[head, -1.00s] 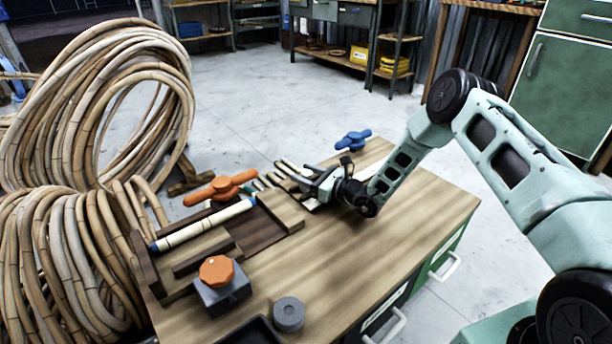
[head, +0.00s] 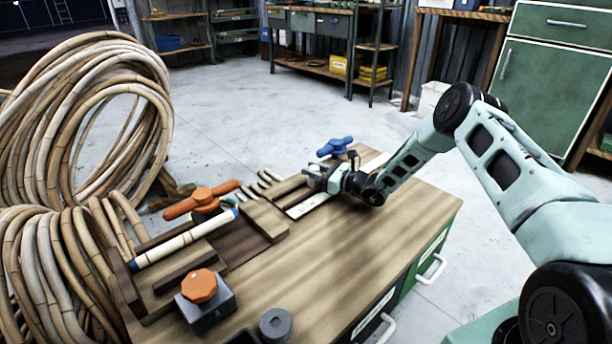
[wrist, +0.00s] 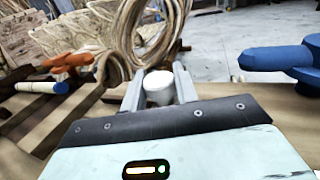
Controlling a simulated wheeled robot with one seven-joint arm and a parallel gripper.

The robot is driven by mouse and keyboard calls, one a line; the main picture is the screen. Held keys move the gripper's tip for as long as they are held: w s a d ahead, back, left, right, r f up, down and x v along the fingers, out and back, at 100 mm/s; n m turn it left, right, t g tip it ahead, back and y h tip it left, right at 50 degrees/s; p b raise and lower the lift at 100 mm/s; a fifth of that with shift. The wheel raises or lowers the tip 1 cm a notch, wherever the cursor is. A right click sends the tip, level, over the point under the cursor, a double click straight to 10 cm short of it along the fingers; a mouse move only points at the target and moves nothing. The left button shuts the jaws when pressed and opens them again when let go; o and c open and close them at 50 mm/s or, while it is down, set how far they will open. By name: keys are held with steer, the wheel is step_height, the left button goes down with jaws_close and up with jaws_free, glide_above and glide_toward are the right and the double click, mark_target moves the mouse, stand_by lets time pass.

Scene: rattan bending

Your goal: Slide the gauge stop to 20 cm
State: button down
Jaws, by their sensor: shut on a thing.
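My gripper (head: 318,178) is over the far part of the bench, beside a pale scale strip (head: 308,205) with marks too small to read. In the wrist view my gripper (wrist: 158,88) has its two fingers on either side of a white round knob (wrist: 158,90), shut on it. The knob appears to be the top of the gauge stop. The stop's body is hidden by my gripper in both views, so its reading cannot be told.
A blue handle (head: 335,147) stands just beyond my gripper; it is at right in the wrist view (wrist: 280,58). An orange handle (head: 202,198), a blue-ended cane (head: 185,240) and an orange-knobbed block (head: 200,288) are at left. The bench's right part (head: 400,225) is clear.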

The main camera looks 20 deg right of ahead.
steer(key=c, duration=1.1)
jaws_free()
steer(key=p+v, duration=0.4)
steer(key=v, duration=1.3)
steer(key=shift+s+d+p, duration=0.15)
steer(key=shift+d+p, duration=0.05)
steer(key=shift+p, duration=0.15)
